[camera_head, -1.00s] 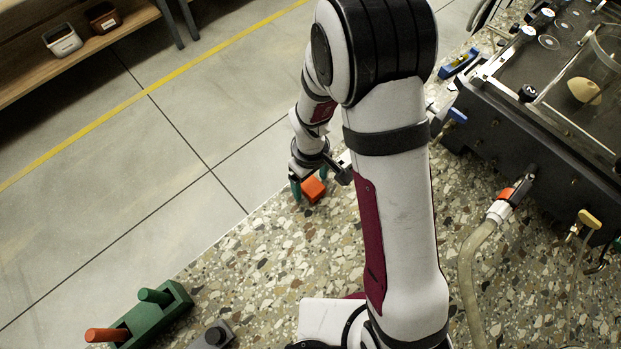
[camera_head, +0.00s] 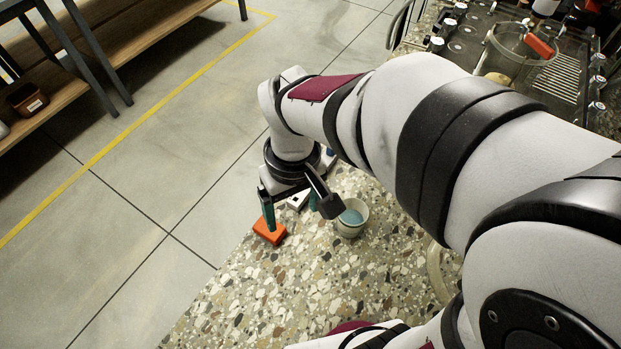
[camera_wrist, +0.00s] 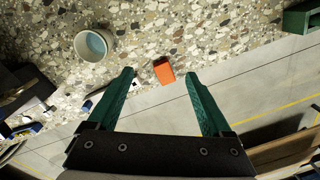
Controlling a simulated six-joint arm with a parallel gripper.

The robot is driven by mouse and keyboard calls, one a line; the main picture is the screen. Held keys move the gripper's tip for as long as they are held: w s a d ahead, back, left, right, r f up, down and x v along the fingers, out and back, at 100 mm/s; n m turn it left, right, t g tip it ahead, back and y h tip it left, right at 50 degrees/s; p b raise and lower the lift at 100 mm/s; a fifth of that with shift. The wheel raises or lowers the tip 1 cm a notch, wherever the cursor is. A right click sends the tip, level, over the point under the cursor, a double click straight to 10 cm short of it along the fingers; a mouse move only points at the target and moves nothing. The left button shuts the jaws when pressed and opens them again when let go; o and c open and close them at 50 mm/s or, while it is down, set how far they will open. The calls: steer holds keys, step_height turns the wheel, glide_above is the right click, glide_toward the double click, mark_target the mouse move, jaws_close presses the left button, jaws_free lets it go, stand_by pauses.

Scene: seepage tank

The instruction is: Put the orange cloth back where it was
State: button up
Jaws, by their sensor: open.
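A small orange block-like piece, perhaps the folded orange cloth (camera_head: 270,231), lies on the speckled counter close to its edge. The wrist view shows it too (camera_wrist: 164,72), between and a little beyond the fingertips. My gripper (camera_head: 290,208) is open with green fingers, one close to the orange piece; I cannot tell whether they touch. The wrist view shows both fingers of my gripper (camera_wrist: 160,74) spread with nothing held. A second orange item (camera_head: 541,45) is by the clear cylinder on the tank at the upper right; I cannot tell what it is.
A pale cup with blue inside (camera_head: 351,217) stands on the counter right of my gripper, also in the wrist view (camera_wrist: 92,45). The clear cylinder (camera_head: 510,55) is at the upper right. The counter front is clear. A green object (camera_wrist: 299,17) is at the wrist view's corner.

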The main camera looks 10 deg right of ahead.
steer(key=s+d+r+m, duration=0.1)
steer(key=s+m, duration=0.3)
steer(key=s, duration=0.2)
steer(key=s+d+r+m+y, duration=0.1)
steer(key=s+d+r+m, duration=0.1)
steer(key=s+m, duration=0.3)
steer(key=shift+s, duration=0.55)
